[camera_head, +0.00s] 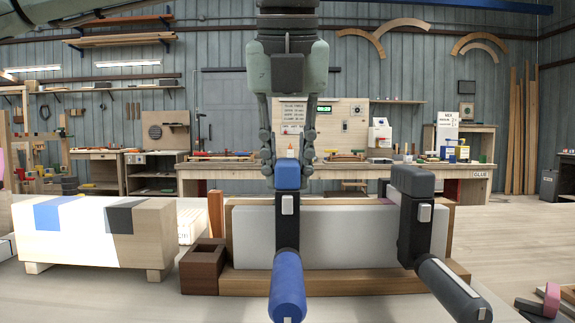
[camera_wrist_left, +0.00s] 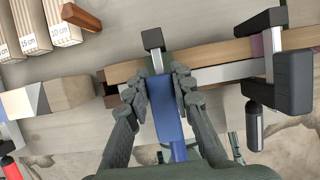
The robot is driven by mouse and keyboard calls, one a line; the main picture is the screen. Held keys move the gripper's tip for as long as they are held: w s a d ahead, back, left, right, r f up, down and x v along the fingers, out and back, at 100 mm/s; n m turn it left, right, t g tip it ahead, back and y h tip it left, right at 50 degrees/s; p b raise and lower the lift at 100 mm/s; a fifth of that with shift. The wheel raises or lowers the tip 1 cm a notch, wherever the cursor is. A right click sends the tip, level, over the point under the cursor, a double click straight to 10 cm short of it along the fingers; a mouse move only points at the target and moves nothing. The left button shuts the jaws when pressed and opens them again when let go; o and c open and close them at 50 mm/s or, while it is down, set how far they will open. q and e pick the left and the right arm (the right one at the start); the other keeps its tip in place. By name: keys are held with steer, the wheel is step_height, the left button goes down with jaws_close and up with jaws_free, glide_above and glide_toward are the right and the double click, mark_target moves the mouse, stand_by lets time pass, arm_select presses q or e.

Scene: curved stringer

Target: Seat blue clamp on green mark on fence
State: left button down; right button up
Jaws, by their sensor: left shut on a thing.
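The fence (camera_head: 345,235) is a long wooden piece with a pale face, lying across the bench. The blue clamp (camera_head: 287,285) is upright at its left half, with its blue handle toward me and dark bar before the pale face. In the left wrist view, the clamp (camera_wrist_left: 165,105) crosses the fence (camera_wrist_left: 211,74), its black end beyond the far edge. My left gripper (camera_head: 288,168) is shut on the clamp's blue top, also seen in the wrist view (camera_wrist_left: 160,85). I cannot tell whether the clamp touches the fence. No green mark shows clearly. My right gripper is not in view.
A black clamp (camera_head: 418,182) straddles the fence at right, near a purple mark (camera_head: 387,201). A brown box (camera_head: 203,268) adjoins the fence's left end. A wooden block with coloured patches (camera_head: 150,235) stands farther left. Pink and dark pieces lie at lower right.

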arm_select(q)
steer(key=shift+f, duration=0.3)
steer(key=c, duration=1.2)
jaws_free()
steer(key=v, duration=1.2)
